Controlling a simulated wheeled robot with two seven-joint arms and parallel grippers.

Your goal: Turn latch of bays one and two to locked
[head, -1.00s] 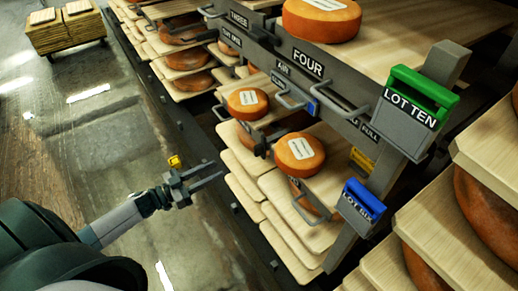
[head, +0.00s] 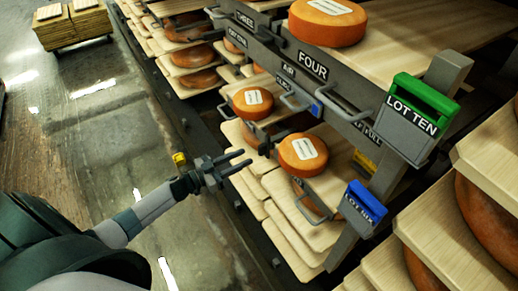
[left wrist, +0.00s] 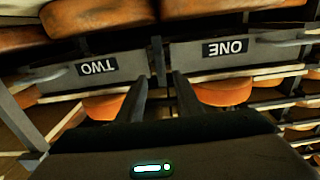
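My left gripper (head: 246,158) is in front of the rack in the head view, its two fingers apart with nothing between them. In the left wrist view the fingers (left wrist: 165,95) point at the gap between two grey bay fronts, and the picture is upside down. The bay two front (left wrist: 60,80) is on the left and the bay one front (left wrist: 265,52) on the right. A dark upright piece (left wrist: 158,60), which looks like the latch, stands between them, beyond the fingertips. A dark latch-like piece (head: 267,143) also shows in the head view, apart from the gripper. My right gripper is out of view.
Cheese wheels (head: 302,152) lie on wooden boards (head: 300,222) by the gripper. A bay marked FOUR (head: 313,66), metal handles (head: 348,106), a green lot ten box (head: 412,112) and a blue tag (head: 365,200) are close by. The floor (head: 95,140) at left is open.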

